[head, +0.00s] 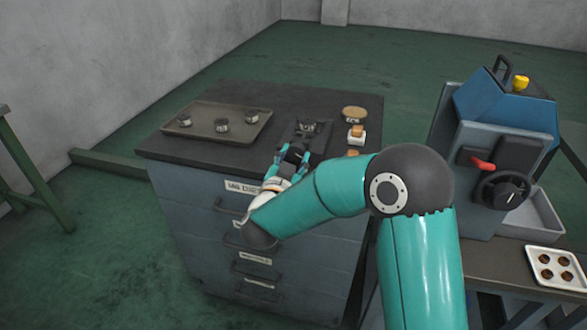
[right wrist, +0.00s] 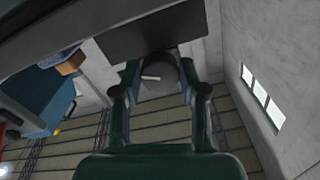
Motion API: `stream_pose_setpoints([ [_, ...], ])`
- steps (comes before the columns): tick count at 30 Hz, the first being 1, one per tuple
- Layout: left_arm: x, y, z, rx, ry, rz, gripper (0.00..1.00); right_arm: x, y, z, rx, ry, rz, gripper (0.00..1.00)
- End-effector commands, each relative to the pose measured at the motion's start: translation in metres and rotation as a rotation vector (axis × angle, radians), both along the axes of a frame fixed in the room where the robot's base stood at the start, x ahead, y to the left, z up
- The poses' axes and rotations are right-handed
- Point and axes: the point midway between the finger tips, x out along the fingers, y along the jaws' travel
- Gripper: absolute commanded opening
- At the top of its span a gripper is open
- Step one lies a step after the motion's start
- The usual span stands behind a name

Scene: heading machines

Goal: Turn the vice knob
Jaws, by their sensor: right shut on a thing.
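The vice (head: 308,127) is a small dark fixture on the black top of a grey drawer cabinet. My right gripper (head: 293,150) is at the near side of the vice, and my arm reaches over to it from the right. In the right wrist view its two fingers (right wrist: 160,88) stand on either side of a dark round knob (right wrist: 165,70) with a short pale mark, and they are shut on it. The knob is too small and too covered by my gripper to make out in the head view. My left gripper is not in view.
A brown tray (head: 212,134) with three metal pieces lies left of the vice. A round tan-topped container (head: 355,113) and a white-and-orange block (head: 356,136) stand to its right. A blue machine (head: 505,105) with a handwheel (head: 503,191) stands at the right, beside a white tray (head: 531,259).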

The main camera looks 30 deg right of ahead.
Motion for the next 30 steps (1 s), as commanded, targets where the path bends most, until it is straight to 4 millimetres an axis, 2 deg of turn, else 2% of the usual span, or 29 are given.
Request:
stream_pose_setpoints([
  [1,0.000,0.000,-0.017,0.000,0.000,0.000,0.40,-0.001,0.000,-0.007,0.029,-0.038,-0.003,0.07],
  [6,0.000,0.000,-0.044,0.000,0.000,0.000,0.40,0.000,0.000,-0.008,0.135,-0.161,-0.003,0.07],
  [21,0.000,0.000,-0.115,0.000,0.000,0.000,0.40,0.000,0.000,-0.007,0.445,-0.520,-0.003,0.07],
  [30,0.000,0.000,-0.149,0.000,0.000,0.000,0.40,0.000,0.000,-0.006,0.617,-0.718,-0.006,0.07],
])
